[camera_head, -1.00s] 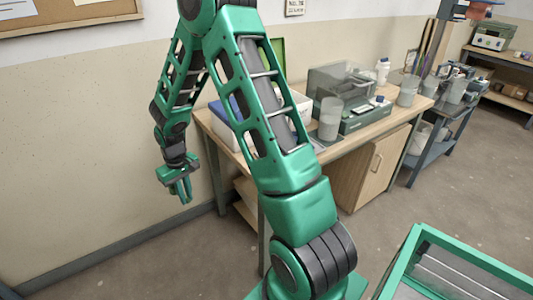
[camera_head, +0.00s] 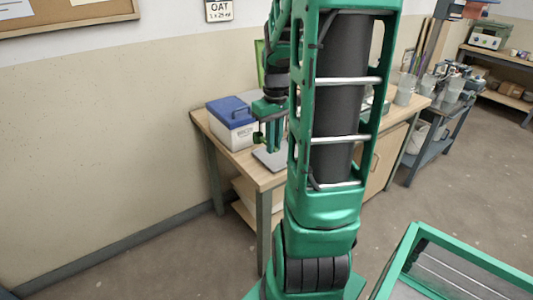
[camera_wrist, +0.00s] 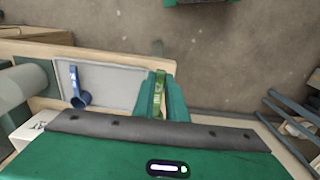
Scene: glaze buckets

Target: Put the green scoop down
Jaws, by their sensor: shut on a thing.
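My gripper (camera_head: 273,138) is over the near left part of the wooden table, above a grey mat or tray (camera_head: 268,160). In the wrist view, the gripper (camera_wrist: 160,97) is shut on the green scoop (camera_wrist: 159,88); a narrow green strip of it shows between the fingers. The rest of the scoop is hidden. The fingers are at the right end of the grey tray (camera_wrist: 112,91). A blue scoop (camera_wrist: 76,88) lies on this tray, left of the fingers. I cannot tell whether the green scoop touches the tray.
A white box with a blue lid (camera_head: 231,122) stands on the table (camera_head: 263,179) left of my gripper. In the wrist view, a grey cylindrical container (camera_wrist: 18,84) is left of the tray. My arm hides much of the table. Clear containers (camera_head: 405,90) stand farther right.

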